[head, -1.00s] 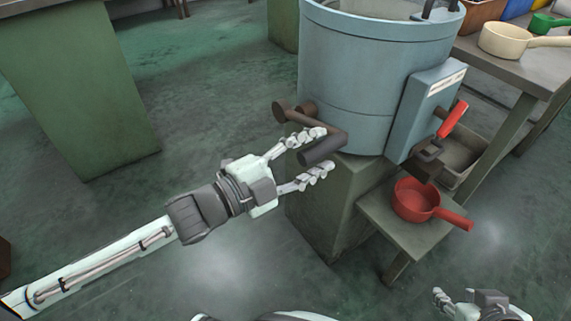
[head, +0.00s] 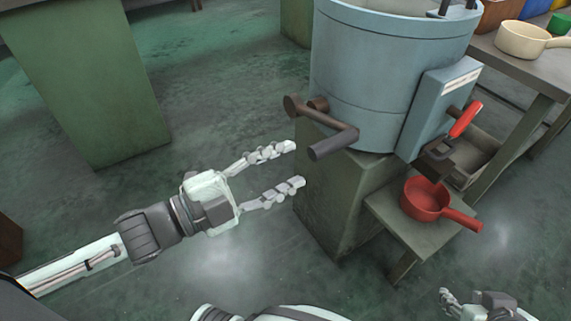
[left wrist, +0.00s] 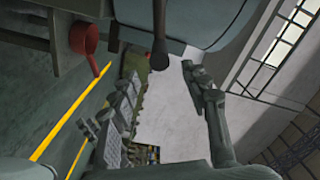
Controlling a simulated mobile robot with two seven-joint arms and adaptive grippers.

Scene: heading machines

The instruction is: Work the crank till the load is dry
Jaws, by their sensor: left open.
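The machine's blue-grey drum (head: 365,80) stands on a green pedestal. Its dark crank (head: 335,144) sticks out low on the drum's left side, with a cylindrical grip at its end. My left gripper (head: 298,164) is open and empty, left of the crank grip and apart from it. In the left wrist view the crank (left wrist: 160,45) shows above the gap between my open fingers (left wrist: 158,85). My right gripper (head: 445,296) shows only partly at the lower right edge; its jaws are unclear.
A red lever (head: 465,119) sits on the box at the drum's right side. Below it a red pan (head: 425,200) stands on a low green stand (head: 395,218). A bench at right holds a cream pan (head: 525,40). A green block (head: 85,90) stands at left, with open floor between.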

